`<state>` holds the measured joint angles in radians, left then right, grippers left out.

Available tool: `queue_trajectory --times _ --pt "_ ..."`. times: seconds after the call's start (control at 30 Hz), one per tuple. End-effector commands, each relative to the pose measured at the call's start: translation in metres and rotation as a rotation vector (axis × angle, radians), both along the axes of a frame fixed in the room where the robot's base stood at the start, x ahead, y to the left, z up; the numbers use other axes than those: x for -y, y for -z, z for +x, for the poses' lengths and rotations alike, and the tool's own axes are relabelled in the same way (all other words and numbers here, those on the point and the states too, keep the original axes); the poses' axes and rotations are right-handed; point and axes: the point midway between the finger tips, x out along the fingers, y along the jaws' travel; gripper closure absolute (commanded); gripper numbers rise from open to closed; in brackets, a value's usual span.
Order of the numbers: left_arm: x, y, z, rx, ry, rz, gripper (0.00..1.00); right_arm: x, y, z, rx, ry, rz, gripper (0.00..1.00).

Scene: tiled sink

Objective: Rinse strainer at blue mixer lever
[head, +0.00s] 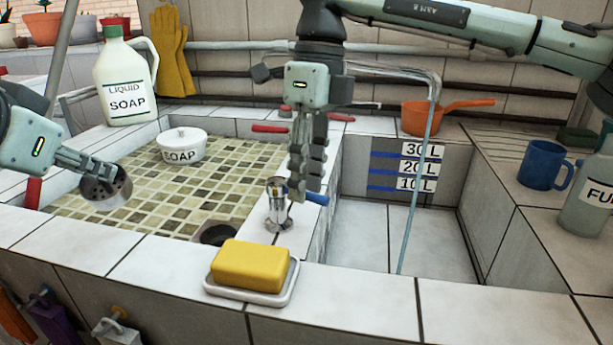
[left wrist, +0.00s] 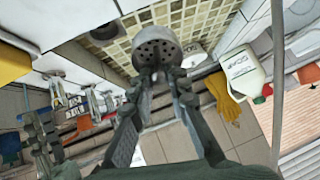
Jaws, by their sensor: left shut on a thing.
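My left gripper (head: 84,170) is shut on the metal strainer (head: 108,190), a short perforated cup held above the left part of the tiled basin. In the left wrist view the strainer (left wrist: 157,45) sits between the fingertips (left wrist: 165,78), its holed face visible. The blue mixer lever (head: 316,198) sticks out to the right from the metal mixer (head: 277,205) on the divider wall. My right gripper (head: 308,192) points down with its fingertips at the lever, partly covering it. Its fingers overlap in the view, so their opening and any contact are unclear.
A thin water stream (head: 415,185) falls into the right, level-marked basin (head: 365,235). A soap dish with a yellow bar (head: 250,268) is on the front ledge. A white soap bowl (head: 181,146), soap bottle (head: 124,80), orange pan (head: 425,115) and blue mug (head: 541,165) stand around.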

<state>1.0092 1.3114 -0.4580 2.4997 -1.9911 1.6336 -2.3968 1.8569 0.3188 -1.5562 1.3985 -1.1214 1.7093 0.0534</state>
Motion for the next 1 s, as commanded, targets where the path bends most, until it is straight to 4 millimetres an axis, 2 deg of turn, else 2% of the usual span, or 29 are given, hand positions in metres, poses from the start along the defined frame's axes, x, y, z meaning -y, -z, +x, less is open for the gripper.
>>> queue_trajectory --times 0.23,0.5,0.87,1.0 --pt "0.000 0.000 0.000 0.001 0.000 0.000 1.00 0.000 0.001 0.000 0.000 0.001 0.000 0.69" --pt "0.000 0.000 0.000 0.001 0.000 0.000 1.00 0.000 0.000 0.000 0.000 0.001 0.000 1.00" --pt "0.000 -0.001 0.000 0.001 0.000 0.000 1.00 0.000 0.000 0.000 0.000 -0.002 0.000 1.00" --pt "0.000 -0.012 0.000 0.001 0.000 0.000 1.00 -0.001 -0.003 0.000 -0.004 -0.099 0.000 1.00"
